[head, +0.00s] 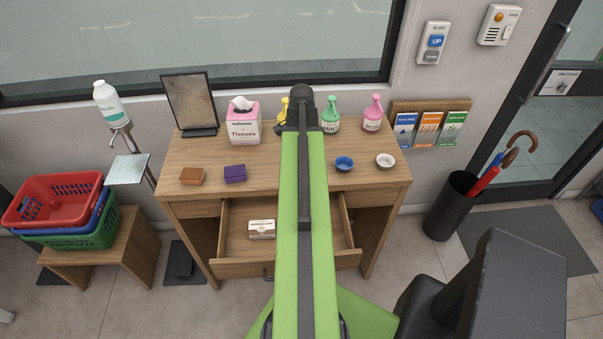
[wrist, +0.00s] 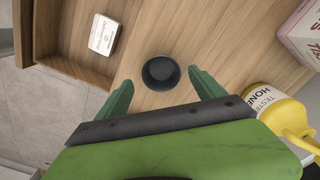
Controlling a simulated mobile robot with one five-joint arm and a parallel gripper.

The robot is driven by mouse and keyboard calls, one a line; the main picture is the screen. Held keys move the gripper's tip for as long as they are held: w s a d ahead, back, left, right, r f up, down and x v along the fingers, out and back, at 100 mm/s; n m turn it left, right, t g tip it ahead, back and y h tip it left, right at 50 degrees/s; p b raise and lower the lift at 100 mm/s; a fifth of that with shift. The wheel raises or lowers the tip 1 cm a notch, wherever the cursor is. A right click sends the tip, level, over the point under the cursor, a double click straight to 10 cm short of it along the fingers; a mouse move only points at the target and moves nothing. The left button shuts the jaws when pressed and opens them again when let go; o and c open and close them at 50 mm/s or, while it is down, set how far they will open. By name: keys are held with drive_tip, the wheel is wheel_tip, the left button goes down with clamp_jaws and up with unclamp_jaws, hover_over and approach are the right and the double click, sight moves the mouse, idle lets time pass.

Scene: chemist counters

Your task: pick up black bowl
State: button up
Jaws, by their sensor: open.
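The black bowl (wrist: 161,74) is small and round and sits upright on the wooden desk top in the wrist view. My gripper (wrist: 160,78) is open, with one green finger to the left of the bowl and one to the right. The bowl appears between the fingertips, and I see no contact. I cannot tell how high the fingers are above the desk. In the head view my green arm reaches over the desk (head: 270,170) and hides the bowl and the fingers.
A yellow bottle (wrist: 280,115) and a pink tissue box (wrist: 303,35) stand to the right in the wrist view. An open drawer holds a white box (head: 262,229). A blue bowl (head: 344,163) and a white bowl (head: 385,160) sit right of my arm.

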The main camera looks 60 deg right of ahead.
wheel_tip(320, 180, down, 4)
drive_tip(key=shift+d+r+b, duration=0.1)
drive_tip(key=shift+r+b, duration=0.05)
drive_tip(key=shift+b, duration=1.05)
drive_tip(key=shift+r, duration=0.15)
drive_tip(key=c, duration=1.3)
